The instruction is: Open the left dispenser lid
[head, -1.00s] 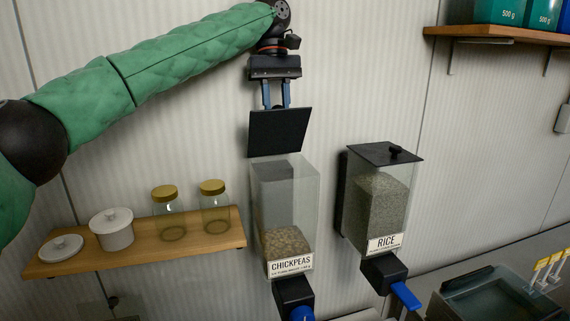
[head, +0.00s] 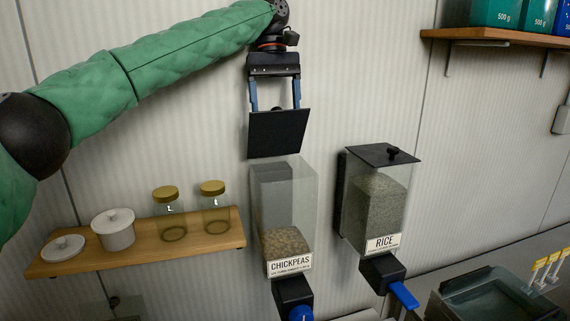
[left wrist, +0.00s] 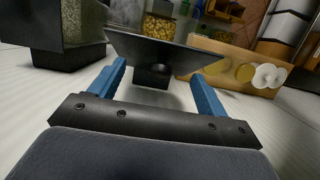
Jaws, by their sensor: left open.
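The left dispenser (head: 300,205) is a clear bin labelled CHICKPEAS, part filled with chickpeas. Its black lid (head: 277,134) stands swung up above the bin, so the top is uncovered. My left gripper (head: 275,104) is just above the lid, fingers spread wide and pointing down, their tips at the lid's upper part. In the left wrist view the lid (left wrist: 165,47) lies across the fingertips, and its dark knob (left wrist: 153,75) sits between the two blue fingers, clear of both. My right gripper is not in view.
The rice dispenser (head: 380,205) stands to the right with its lid shut. A wooden shelf (head: 140,250) at left holds jars (head: 213,213) and a white lidded pot (head: 113,230). Another shelf (head: 490,35) is at upper right.

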